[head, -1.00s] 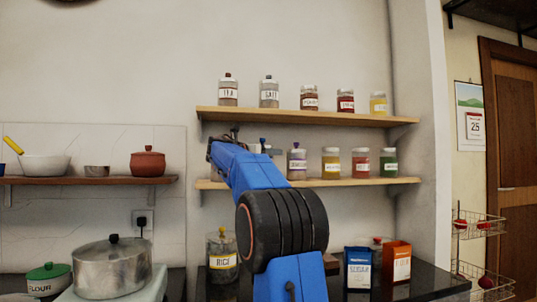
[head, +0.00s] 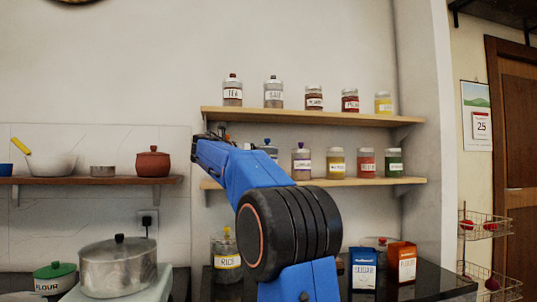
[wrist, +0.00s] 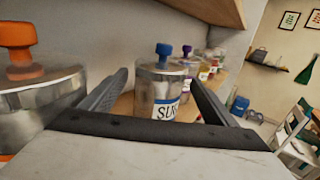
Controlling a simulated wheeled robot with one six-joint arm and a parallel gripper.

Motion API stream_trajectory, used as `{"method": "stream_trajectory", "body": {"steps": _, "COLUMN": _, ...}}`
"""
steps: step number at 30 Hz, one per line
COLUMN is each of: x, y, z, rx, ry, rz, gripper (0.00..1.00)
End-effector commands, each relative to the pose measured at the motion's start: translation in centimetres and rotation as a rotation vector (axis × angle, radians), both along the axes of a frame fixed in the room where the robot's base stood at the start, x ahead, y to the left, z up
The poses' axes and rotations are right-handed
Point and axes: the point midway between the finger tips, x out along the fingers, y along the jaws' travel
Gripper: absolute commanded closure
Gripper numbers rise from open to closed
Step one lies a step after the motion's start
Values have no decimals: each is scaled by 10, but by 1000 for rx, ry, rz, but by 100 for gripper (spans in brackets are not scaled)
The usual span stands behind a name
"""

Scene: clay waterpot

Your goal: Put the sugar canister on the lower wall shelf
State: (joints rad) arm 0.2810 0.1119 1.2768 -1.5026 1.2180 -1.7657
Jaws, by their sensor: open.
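The sugar canister (wrist: 160,95) is a clear glass jar with a metal lid, a blue knob and a label reading "SU…". It stands upright on the lower wall shelf (head: 330,183). In the head view the canister (head: 267,150) shows just right of my gripper, partly hidden by my blue arm. My gripper (wrist: 160,84) is open in the wrist view, its fingers to either side of the canister in the picture, with no visible contact. In the head view my gripper (head: 208,150) is at the shelf's left end.
A jar with an orange knob (wrist: 40,100) is close on the left in the wrist view. A purple-knobbed jar (head: 302,162) and several others stand to the right along the lower shelf. The upper shelf (head: 310,117) holds more jars overhead. A rice jar (head: 226,262) stands on the counter below.

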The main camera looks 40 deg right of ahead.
Motion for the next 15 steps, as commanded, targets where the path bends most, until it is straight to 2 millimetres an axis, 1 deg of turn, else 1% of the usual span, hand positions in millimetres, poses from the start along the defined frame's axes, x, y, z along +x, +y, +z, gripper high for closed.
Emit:
{"method": "stream_trajectory", "body": {"steps": 1, "x": 0, "y": 11, "z": 1, "rx": -1, "ry": -1, "rz": 4, "gripper": 19}}
{"method": "stream_trajectory", "body": {"steps": 6, "x": -2, "y": 32, "z": 0, "rx": 0, "ry": -1, "rz": 1, "gripper": 19}}
{"method": "stream_trajectory", "body": {"steps": 10, "x": -3, "y": 41, "z": 0, "rx": 0, "ry": -1, "rz": 1, "gripper": 19}}
{"method": "stream_trajectory", "body": {"steps": 15, "x": -4, "y": 44, "z": 0, "rx": 0, "ry": -1, "rz": 0, "gripper": 19}}
